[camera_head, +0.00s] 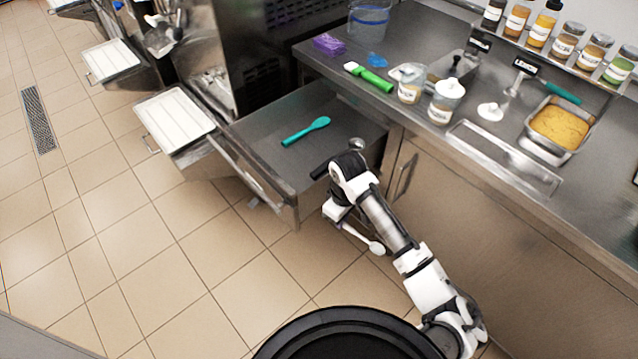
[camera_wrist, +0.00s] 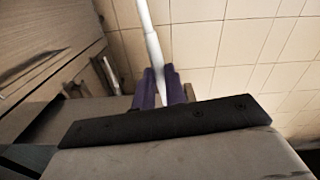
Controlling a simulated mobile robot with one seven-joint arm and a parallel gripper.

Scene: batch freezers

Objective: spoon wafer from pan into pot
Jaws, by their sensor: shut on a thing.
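My gripper (camera_head: 338,212) is shut on a white spoon and hangs above the floor, in front of the open drawer. The white spoon (camera_head: 376,247) points down and right, with its bowl end free. In the wrist view, purple fingers (camera_wrist: 160,88) close on its pale handle (camera_wrist: 152,42); the bowl is out of that view. A metal pan (camera_head: 535,139) with yellow-brown crumbly contents (camera_head: 560,124), which look like wafer, sits on the counter at right, far from my gripper. I cannot tell which vessel is the pot; a clear container (camera_head: 369,20) stands at the back.
The open drawer (camera_head: 270,188) holds a teal spoon (camera_head: 306,131) and a dark-handled utensil. Jars (camera_head: 446,100), a green-handled tool (camera_head: 368,77) and a purple item (camera_head: 328,44) crowd the counter (camera_head: 500,105). A white tray (camera_head: 174,119) juts out at left. Floor in front is clear.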

